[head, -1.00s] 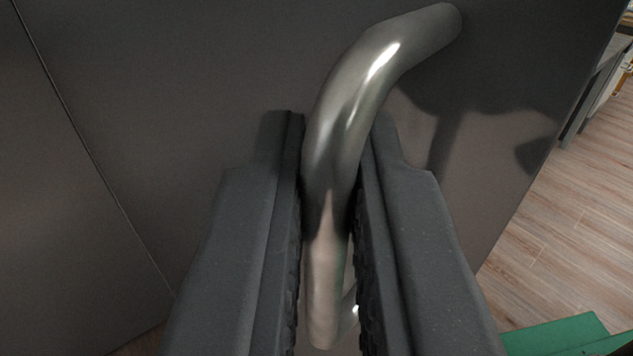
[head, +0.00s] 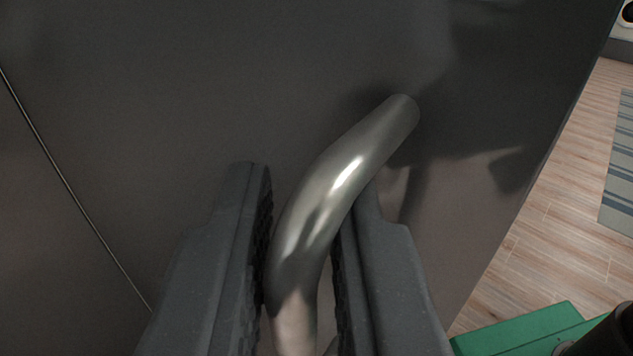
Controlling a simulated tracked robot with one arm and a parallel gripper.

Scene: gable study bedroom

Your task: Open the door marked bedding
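A dark grey door panel (head: 440,60) fills most of the view. A shiny curved metal bar handle (head: 345,180) stands out from it, its upper end joining the panel. My gripper (head: 312,185) has one finger on each side of the handle. The fingers are parted, with a narrow gap showing between the left finger's ridged pad and the bar. The handle's lower end is hidden at the bottom. No bedding marking is in view, and I cannot tell whether the door stands ajar.
A thin seam (head: 75,195) runs down the left, with another dark panel (head: 45,260) beyond it. Right of the door's edge is wood floor (head: 545,240), with a striped rug (head: 620,170). A green object (head: 520,332) shows at the bottom right.

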